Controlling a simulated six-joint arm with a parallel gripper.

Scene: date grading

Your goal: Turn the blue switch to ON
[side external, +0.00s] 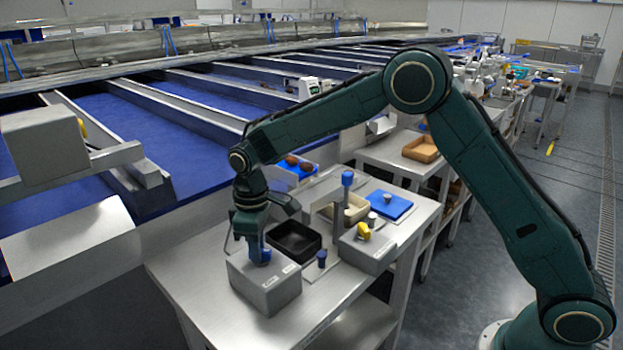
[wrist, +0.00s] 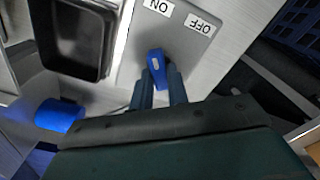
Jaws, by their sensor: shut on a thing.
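The blue switch (wrist: 159,72) sits on top of a grey metal box (side external: 266,290) at the front of the steel table. In the wrist view its end with a pale mark points up the picture, closer to the ON label (wrist: 158,6) than to the OFF label (wrist: 200,24). Both labels appear upside down there. My gripper (side external: 258,250) points down over the box and is shut on the switch, with one finger on each side of it. In the side view my fingers partly hide the switch (side external: 265,257).
A black tray (side external: 293,241) stands just behind the box. A blue-topped post (side external: 347,180), a second grey box (side external: 367,251) with a yellow knob (side external: 364,231) and a blue mat (side external: 388,205) are farther right. The table's front strip is clear.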

